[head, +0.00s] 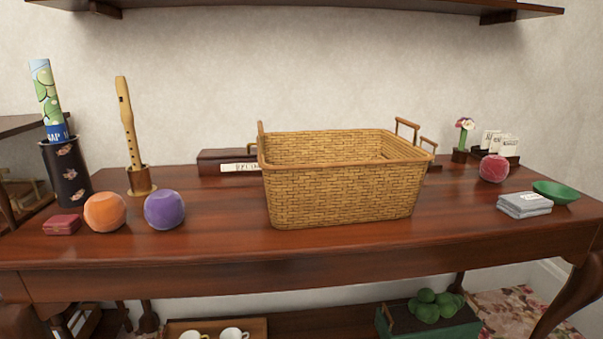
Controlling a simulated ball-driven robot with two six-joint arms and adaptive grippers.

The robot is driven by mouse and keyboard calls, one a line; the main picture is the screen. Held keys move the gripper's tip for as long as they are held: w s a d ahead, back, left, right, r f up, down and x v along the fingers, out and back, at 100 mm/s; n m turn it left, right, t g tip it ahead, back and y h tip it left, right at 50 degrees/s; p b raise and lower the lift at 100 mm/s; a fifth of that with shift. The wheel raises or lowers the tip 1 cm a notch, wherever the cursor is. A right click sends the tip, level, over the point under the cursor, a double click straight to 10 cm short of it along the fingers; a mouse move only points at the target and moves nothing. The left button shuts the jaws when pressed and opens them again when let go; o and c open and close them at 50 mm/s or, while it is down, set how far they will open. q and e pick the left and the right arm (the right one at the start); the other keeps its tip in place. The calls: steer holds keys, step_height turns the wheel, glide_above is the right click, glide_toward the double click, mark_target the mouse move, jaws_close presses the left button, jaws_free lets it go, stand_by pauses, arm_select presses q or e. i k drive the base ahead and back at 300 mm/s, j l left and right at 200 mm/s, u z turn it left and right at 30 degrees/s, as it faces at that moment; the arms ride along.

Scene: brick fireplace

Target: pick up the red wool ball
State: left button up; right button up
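The red wool ball (494,168) sits on the right side of the dark wooden table (330,243), toward the back. It is round and pinkish red. It stands in front of a small holder with white cards and behind the grey folded stack and the green bowl. Neither of my grippers shows in the head view, so I cannot see where they are relative to the ball.
A large wicker basket (340,190) fills the table's middle. Orange (105,212) and purple (164,210) balls sit at left. A grey stack (524,204), green bowl (557,192), card holder (500,144) and flower figure (462,139) surround the red ball. A shelf (330,5) hangs above.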

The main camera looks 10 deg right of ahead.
mark_target(494, 168)
steer(key=z, duration=1.25)
steer(key=i+l+u, duration=0.5)
steer(key=i+j, duration=0.1)
